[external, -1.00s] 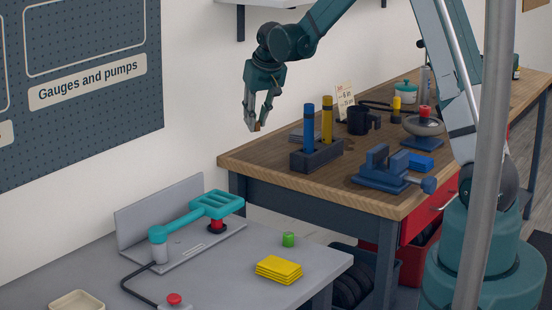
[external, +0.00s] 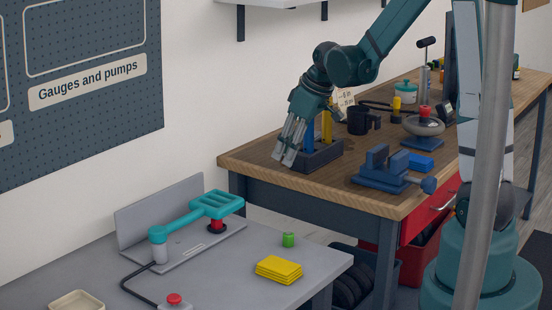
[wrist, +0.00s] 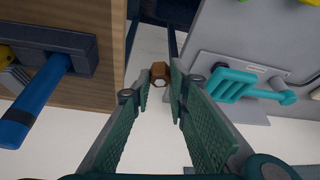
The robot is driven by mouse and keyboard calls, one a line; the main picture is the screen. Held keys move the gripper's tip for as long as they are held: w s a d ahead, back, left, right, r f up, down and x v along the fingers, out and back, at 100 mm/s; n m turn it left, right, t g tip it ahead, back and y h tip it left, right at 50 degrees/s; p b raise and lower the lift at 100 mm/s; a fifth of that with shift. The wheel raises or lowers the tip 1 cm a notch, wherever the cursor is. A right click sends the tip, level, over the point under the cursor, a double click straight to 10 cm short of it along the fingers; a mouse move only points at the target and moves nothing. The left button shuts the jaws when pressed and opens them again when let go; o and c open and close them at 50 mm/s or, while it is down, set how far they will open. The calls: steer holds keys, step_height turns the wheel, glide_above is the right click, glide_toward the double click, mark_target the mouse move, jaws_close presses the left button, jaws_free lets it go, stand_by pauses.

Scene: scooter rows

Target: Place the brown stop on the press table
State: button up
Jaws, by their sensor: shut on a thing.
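The brown stop (wrist: 160,72) shows in the wrist view as a small brown piece with a pale round end, between my fingertips. My gripper (wrist: 160,84) is shut on it. In the external view my gripper (external: 285,160) hangs tilted in front of the near left corner of the wooden bench, with its fingers pointing down; the stop is not clearly visible there. The press table (external: 222,268) is the grey table at lower left, below and apart from my gripper. It also shows at the right of the wrist view (wrist: 212,42).
A teal-handled press (external: 190,222), a green piece (external: 288,240), yellow plates (external: 279,269), a red button (external: 173,299) and a cream tray (external: 76,301) are on the press table. The wooden bench (external: 250,158) carries a blue vise (external: 385,172) and a dark holder (external: 322,156). The table's middle front is bare.

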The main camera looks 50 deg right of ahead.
steer(key=s+a+f+n+g+y+b, duration=0.1)
steer(key=s+a+n, duration=0.3)
steer(key=s, duration=0.6)
steer(key=s+a+f+n+y+b, duration=0.1)
steer(key=s+a+f+n+b, duration=0.2)
steer(key=s+a, duration=0.6)
steer(key=shift+s+f+n+g+y, duration=0.35)
steer(key=shift+s+f+n, duration=0.25)
steer(key=shift+s, duration=0.25)
steer(key=shift+f, duration=0.1)
steer(key=b, duration=0.2)
glide_above(316, 257)
steer(key=s+d, duration=0.1)
steer(key=shift+d+f, duration=0.2)
steer(key=shift+f, duration=2.65)
steer(key=shift+f+b, duration=0.8)
steer(key=shift+f, duration=1.25)
steer(key=shift+f, duration=0.2)
steer(key=o, duration=0.7)
steer(key=shift+o, duration=0.2)
steer(key=shift+r, duration=0.15)
